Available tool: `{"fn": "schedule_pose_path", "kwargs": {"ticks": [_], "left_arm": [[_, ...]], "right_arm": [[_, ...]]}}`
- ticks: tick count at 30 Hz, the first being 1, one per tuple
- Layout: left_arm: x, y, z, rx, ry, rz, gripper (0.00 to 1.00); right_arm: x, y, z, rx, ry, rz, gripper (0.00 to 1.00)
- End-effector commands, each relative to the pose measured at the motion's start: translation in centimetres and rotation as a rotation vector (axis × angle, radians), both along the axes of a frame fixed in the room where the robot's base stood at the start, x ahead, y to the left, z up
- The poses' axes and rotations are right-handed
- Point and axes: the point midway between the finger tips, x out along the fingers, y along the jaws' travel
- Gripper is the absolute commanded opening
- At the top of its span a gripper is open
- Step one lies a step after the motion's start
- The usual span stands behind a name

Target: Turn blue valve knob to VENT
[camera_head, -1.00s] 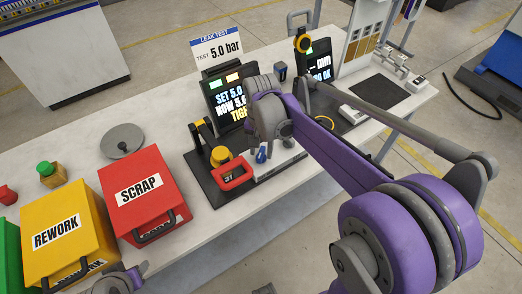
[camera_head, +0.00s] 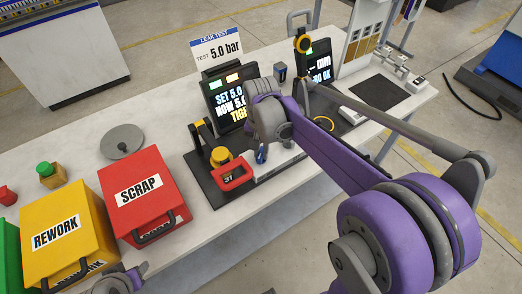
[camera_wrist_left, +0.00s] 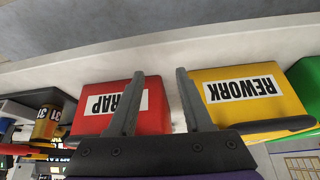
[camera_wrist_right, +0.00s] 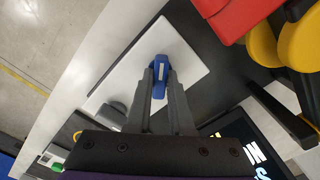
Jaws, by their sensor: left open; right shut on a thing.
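The blue valve knob (camera_wrist_right: 175,62) is a bar handle with a white stripe, set on a white plate in the right wrist view. My right gripper (camera_wrist_right: 161,76) is shut on it, a finger on either side. In the head view the knob (camera_head: 261,154) shows as a small blue piece below my right wrist, and the fingertips are mostly hidden. No VENT marking can be read. My left gripper (camera_wrist_left: 157,76) is open and empty, in front of the SCRAP and REWORK boxes in the left wrist view.
The leak test screen (camera_head: 228,103) stands behind the knob. A red handle (camera_head: 233,174) and a yellow part (camera_head: 220,156) are close at its left. The red SCRAP box (camera_head: 158,165) and yellow REWORK box (camera_head: 45,215) stand farther left.

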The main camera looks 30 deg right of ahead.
Motion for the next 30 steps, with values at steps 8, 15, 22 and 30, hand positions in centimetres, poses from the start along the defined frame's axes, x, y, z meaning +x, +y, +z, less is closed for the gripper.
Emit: {"fn": "schedule_pose_path", "kwargs": {"ticks": [8, 15, 22, 30], "left_arm": [[-0.1, 0.0, -0.3, 0.000, 0.002, 0.000, 0.50], [-0.2, 0.0, -0.7, 0.000, 0.005, 0.000, 0.50], [-0.4, 0.0, -1.1, 0.000, 0.007, 0.000, 0.50], [-0.5, 0.0, -1.3, 0.000, 0.009, 0.000, 0.50]], "right_arm": [[0.0, 0.0, 0.0, 0.000, 0.000, 0.090, 0.00], [0.0, 0.0, 0.0, 0.001, 0.001, 0.276, 0.00], [0.0, 0.0, 0.0, 0.001, 0.001, 0.486, 0.00], [0.0, 0.0, 0.0, 0.000, 0.000, 0.697, 0.00]]}}
